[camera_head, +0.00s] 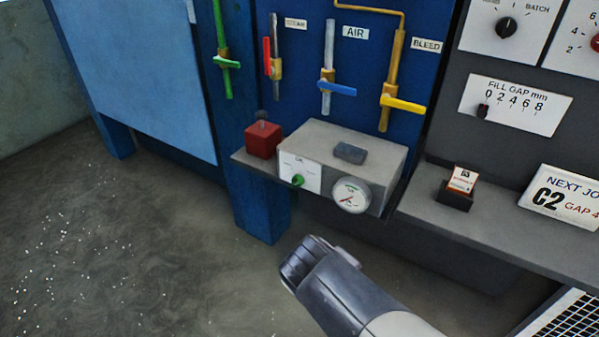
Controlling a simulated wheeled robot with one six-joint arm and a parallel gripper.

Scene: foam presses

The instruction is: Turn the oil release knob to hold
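The oil release knob (298,181) is a small green knob on a white plate with tiny lettering, on the front of a grey box (325,140). Its exact setting is too small to read. A round white gauge (350,195) with a red needle sits just right of it on the same box. My gripper (300,262) shows below the box in the picture, apart from the knob. I see it from behind and above, so its fingers are mostly hidden and I cannot tell if they are open.
A red block (263,140) stands left of the box on the shelf. Above are green, red, blue (337,89) and yellow (403,103) valve levers. At right, a shelf (480,228) holds a small card holder (456,198) and a sign (565,196). The floor at left is clear.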

